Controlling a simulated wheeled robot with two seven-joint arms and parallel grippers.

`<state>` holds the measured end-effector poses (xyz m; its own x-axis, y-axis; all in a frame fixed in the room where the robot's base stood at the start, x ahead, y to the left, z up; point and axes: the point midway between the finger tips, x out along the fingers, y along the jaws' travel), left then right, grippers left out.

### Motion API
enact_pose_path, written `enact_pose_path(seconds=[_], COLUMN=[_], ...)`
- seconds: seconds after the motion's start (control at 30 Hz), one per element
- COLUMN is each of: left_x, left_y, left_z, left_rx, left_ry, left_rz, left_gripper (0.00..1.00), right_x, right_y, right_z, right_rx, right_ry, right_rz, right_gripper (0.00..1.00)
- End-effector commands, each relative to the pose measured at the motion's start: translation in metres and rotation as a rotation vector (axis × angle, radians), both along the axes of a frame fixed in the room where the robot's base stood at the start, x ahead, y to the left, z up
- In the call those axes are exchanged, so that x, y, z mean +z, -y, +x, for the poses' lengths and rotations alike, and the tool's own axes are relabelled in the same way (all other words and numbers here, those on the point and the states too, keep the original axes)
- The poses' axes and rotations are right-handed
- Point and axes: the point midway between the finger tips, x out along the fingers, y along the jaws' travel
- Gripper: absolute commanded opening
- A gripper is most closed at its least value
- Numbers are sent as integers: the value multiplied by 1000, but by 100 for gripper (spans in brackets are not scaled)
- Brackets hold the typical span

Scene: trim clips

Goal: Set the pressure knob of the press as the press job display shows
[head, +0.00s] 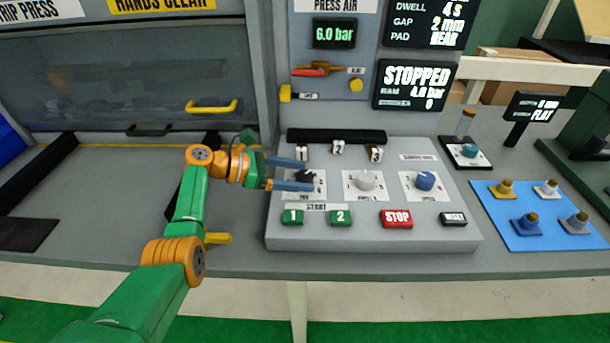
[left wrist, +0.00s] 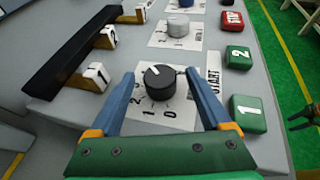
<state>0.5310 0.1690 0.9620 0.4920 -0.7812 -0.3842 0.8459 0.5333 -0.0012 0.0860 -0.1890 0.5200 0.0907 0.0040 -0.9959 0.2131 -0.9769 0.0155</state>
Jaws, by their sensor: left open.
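A black knob (head: 309,178) with a white pointer mark sits on a white dial plate on the grey console. In the left wrist view the knob (left wrist: 163,80) shows a scale with 0, 1 and 2; its mark points up, away from those numbers. My left gripper (head: 308,175) is open, its blue fingers either side of the black knob, with gaps visible. Which quantity this knob sets is not readable. The job display (head: 432,22) reads dwell 4 s, gap 2 mm, pad NEAR; its top is cut off. The status display (head: 415,86) reads STOPPED, ram about 4.0 bar.
A grey knob (head: 364,179) and a blue knob (head: 425,180) stand to the right. Green buttons 1 (head: 292,216) and 2 (head: 341,217), red STOP (head: 397,218) and a black reset button (head: 453,218) line the front. Numbered clips stand behind. A blue mat (head: 512,236) holds several coloured pieces.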

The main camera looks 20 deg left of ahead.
Motion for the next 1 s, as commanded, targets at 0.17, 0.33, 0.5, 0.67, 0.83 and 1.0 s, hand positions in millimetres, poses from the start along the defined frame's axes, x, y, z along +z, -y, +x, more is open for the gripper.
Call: enact_pose_path(seconds=[0.17, 0.33, 0.5, 0.67, 0.83, 1.0], left_x=[13, 19, 19, 19, 46, 81], left_y=[-29, -39, -39, -39, -39, -39], left_z=[-18, -25, -25, -25, -25, -25], left_rx=[0, -1, -2, -2, -1, -2], left_ry=[0, -1, -2, -2, 0, -2], left_rz=[4, 1, 1, 1, 1, 1], left_gripper=[82, 82, 82, 82, 82, 82], right_x=[-1, -1, -1, -1, 26, 61], right_y=[0, 0, 0, 0, 0, 0], right_z=[0, 0, 0, 0, 0, 0], right_rx=[0, 0, 0, 0, 0, 0], right_ry=[0, 0, 0, 0, 0, 0], right_rz=[0, 0, 0, 1, 1, 1], right_gripper=[50, 50, 50, 50, 50, 50])
